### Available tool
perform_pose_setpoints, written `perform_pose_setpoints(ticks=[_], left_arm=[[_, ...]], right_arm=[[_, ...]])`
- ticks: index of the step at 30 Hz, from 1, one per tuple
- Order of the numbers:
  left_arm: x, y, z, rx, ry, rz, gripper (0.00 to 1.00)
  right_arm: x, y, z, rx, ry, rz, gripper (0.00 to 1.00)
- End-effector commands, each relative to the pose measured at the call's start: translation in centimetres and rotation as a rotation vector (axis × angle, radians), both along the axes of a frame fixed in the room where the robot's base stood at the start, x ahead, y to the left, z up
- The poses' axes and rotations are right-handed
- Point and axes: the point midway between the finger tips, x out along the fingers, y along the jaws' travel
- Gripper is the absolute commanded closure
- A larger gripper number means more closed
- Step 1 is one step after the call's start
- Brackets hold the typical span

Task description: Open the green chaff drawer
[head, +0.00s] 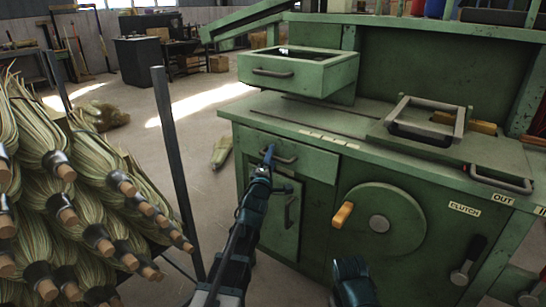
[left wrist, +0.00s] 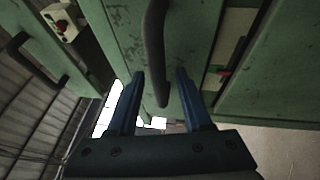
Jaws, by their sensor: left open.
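The green drawer (head: 311,159) sits in the front of the green machine, just under the worktop, and looks shut. Its dark bar handle (head: 287,160) shows in the head view and also in the left wrist view (left wrist: 155,50). My left gripper (head: 269,156) is at this handle, with its fingers open. In the left wrist view the handle's bar lies in line with the gap between the two blue fingers (left wrist: 160,98); I cannot tell whether they touch it. My right gripper's fingers are not seen; a dark blue part of mine shows at the bottom edge of the head view.
Above the worktop, a green box-like drawer (head: 325,76) with a handle juts out. Below is a cabinet door (head: 274,218) with an upright handle; right of it is a round wheel (head: 383,224) with an orange knob.

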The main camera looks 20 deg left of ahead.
Motion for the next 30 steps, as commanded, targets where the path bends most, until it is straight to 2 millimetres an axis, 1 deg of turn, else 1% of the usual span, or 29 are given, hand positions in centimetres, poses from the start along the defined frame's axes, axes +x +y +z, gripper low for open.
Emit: perform_pose_setpoints(ticks=[6,7,15,30], left_arm=[[0.01,0.01,0.00,0.000,0.000,0.000,0.51],[0.01,0.01,0.00,0.000,0.000,0.000,0.52],[0.00,0.00,-0.01,0.000,0.000,0.000,1.00],[0.00,-0.02,-0.03,0.001,0.001,0.000,1.00]], right_arm=[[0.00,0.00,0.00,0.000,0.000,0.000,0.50],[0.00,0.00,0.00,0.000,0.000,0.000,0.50],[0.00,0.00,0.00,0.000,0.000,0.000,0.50],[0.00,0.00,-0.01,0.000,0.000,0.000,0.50]])
